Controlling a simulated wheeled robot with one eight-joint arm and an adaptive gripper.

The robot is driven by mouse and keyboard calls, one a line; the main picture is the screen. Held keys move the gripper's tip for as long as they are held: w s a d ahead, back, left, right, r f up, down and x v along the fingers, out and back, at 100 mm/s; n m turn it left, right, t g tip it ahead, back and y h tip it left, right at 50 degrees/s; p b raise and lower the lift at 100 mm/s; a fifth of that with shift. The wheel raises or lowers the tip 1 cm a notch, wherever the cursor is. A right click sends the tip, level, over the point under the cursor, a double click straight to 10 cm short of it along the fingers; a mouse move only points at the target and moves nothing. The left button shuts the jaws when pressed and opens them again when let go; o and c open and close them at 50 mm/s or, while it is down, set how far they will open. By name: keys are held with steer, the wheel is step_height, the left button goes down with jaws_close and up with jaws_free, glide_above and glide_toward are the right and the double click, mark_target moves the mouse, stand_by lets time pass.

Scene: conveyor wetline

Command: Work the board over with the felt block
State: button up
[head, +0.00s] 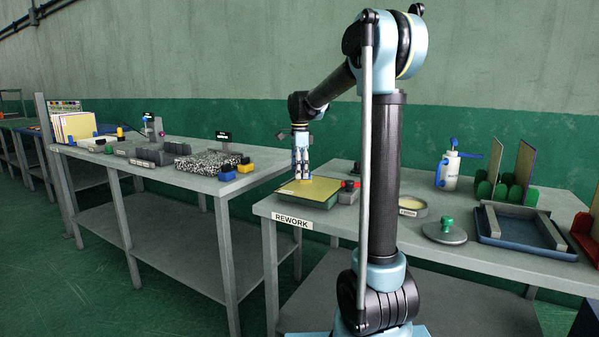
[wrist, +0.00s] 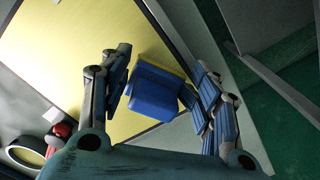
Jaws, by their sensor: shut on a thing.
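The board (head: 322,186) is a flat yellow panel in a green holder at the front left corner of the REWORK table. It fills much of the wrist view (wrist: 75,45). My gripper (head: 301,176) points down over the board. In the wrist view my gripper (wrist: 160,100) is shut on the felt block (wrist: 153,95), which has a blue body and a yellow edge at its far side. The block is over the board, near its right edge in that view. Its underside is hidden, so I cannot tell whether it touches the board.
A red-knobbed item (head: 349,188) stands beside the board. A round dish (head: 412,206), a green-knobbed disc (head: 445,231), a blue tray (head: 515,235), a spray bottle (head: 448,170) and a green rack (head: 500,190) are farther right.

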steer(key=shift+o, duration=0.2)
steer(key=shift+s+d+f, duration=0.25)
steer(key=shift+d+f, duration=0.05)
steer(key=shift+d, duration=0.1)
steer(key=shift+s+d+r, duration=0.2)
steer(key=shift+s+d, duration=0.4)
steer(key=shift+d, duration=0.1)
steer(key=shift+a+f, duration=0.15)
steer(key=shift+f, duration=0.2)
steer(key=shift+c, duration=0.2)
step_height(320, 180, up, 2)
steer(key=shift+r, duration=0.15)
steer(key=shift+c, duration=0.9)
steer(key=shift+r, duration=2.55)
